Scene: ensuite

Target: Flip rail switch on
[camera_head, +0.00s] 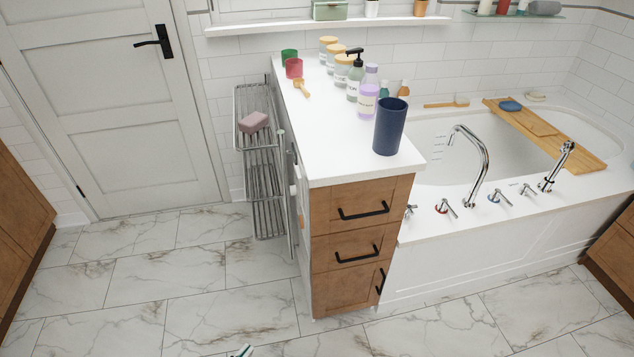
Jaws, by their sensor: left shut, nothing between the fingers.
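A chrome towel rail (262,190) stands against the left side of the white-topped cabinet, with a folded mauve towel or similar item (254,122) on its upper bars. Small pale fittings (297,172) show on the cabinet's left side beside the rail. One may be the rail switch, but they are seen edge-on and I cannot tell which, or its position. Only the tip of my left gripper (242,351) shows, at the bottom edge over the marble floor. It is shut and empty, well apart from the rail and cabinet. My right gripper is not in view.
The cabinet (362,245) has black-handled drawers. Its top holds a dark blue cup (389,126), bottles and jars. A bathtub (480,250) adjoins it on the right. A closed white door (120,110) is at left. The marble floor (180,290) in front is clear.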

